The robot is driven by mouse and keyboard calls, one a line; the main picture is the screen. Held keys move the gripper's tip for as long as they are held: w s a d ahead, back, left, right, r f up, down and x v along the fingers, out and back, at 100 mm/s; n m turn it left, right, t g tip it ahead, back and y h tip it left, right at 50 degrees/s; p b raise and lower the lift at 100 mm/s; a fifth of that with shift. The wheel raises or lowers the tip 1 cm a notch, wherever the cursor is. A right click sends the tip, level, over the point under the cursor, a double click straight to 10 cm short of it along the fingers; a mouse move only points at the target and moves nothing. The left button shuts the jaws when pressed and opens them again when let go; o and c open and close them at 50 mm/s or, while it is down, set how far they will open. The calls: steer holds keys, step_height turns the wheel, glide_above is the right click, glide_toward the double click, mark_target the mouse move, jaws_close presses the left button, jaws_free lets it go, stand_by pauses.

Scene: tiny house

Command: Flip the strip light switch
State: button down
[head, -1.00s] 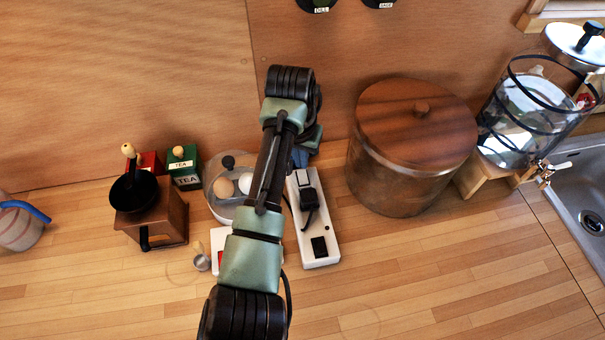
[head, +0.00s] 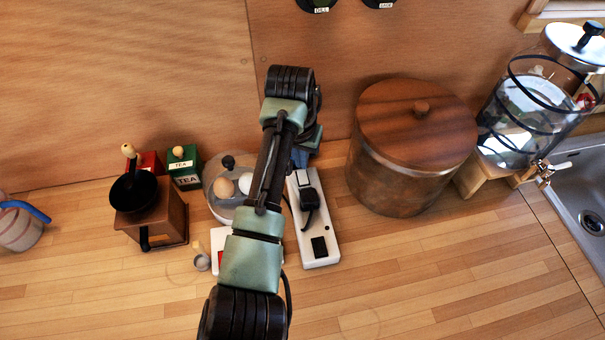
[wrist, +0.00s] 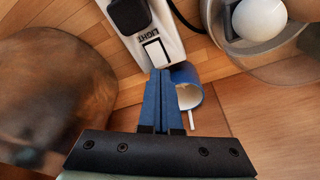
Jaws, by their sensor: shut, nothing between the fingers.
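The white power strip (head: 329,256) lies on the counter under my arm. Its far end carries a white rocker switch in a dark frame, the light switch (wrist: 156,53), beside the word LIGHT in the wrist view. A black plug (head: 308,198) sits on the strip near that switch, and it also shows in the wrist view (wrist: 128,14). My gripper (wrist: 166,72) is shut and empty, with its blue fingertips at the strip's end, right by the switch. I cannot tell whether they touch it. In the head view my arm mostly hides the fingers.
A large wooden-lidded canister (head: 414,132) stands close right of the strip. A glass bowl (head: 213,206) with eggs is close left. A blue curved piece (wrist: 187,76) shows beside the fingers. A coffee grinder (head: 158,222) stands further left. The front counter is clear.

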mark_target(301, 172)
steer(key=shift+f+b, duration=0.5)
steer(key=shift+f, duration=0.5)
stand_by(0.3)
step_height(301, 172, up, 6)
steer(key=p, duration=0.6)
steer(key=shift+r+p, duration=0.1)
steer(key=shift+p, duration=0.2)
stand_by(0.3)
